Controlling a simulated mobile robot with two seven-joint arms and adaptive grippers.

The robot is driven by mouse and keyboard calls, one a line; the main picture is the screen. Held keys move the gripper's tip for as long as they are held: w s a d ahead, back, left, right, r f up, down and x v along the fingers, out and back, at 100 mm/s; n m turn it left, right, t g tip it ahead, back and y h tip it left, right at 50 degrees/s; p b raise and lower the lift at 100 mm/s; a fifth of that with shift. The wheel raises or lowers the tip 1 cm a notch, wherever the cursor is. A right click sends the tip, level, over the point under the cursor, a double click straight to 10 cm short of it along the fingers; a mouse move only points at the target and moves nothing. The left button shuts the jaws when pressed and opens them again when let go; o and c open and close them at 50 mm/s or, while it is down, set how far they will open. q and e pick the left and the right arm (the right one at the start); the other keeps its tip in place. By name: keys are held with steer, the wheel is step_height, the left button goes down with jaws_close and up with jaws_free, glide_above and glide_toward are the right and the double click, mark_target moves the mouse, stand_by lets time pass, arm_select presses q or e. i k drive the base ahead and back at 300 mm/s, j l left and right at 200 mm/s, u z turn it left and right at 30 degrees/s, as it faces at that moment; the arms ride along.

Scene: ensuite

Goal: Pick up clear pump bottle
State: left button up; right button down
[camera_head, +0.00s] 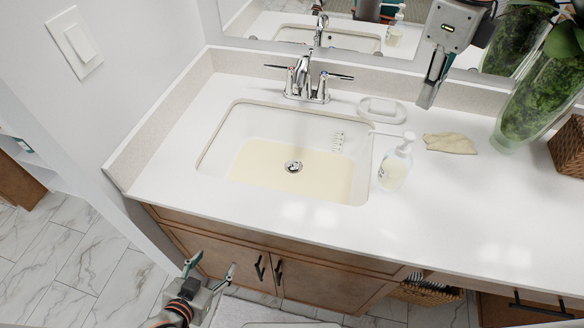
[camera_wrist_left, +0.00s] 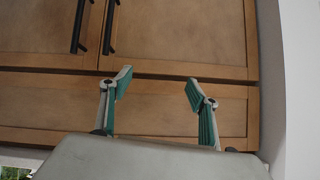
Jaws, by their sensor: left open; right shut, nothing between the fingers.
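The clear pump bottle (camera_head: 394,172), with a white pump head and pale liquid, stands upright on the white counter at the right edge of the sink. Its nozzle points left over the basin. My right gripper (camera_head: 427,98) is shut and empty, pointing down above the back of the counter, above and right of the bottle and apart from it. My left gripper (camera_head: 211,269) is open and empty, low in front of the cabinet and well below the counter. In the left wrist view its spread fingers (camera_wrist_left: 158,82) face the wooden cabinet front. The bottle is not in that view.
The sink (camera_head: 240,150) with its chrome faucet (camera_head: 306,85) lies left of the bottle. A soap dish (camera_head: 381,110) is behind the bottle, a beige cloth (camera_head: 450,143) to its right. A glass vase (camera_head: 535,100) and woven basket (camera_head: 570,148) stand far right. The front right counter is clear.

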mark_target(395, 166)
steer(key=k, duration=1)
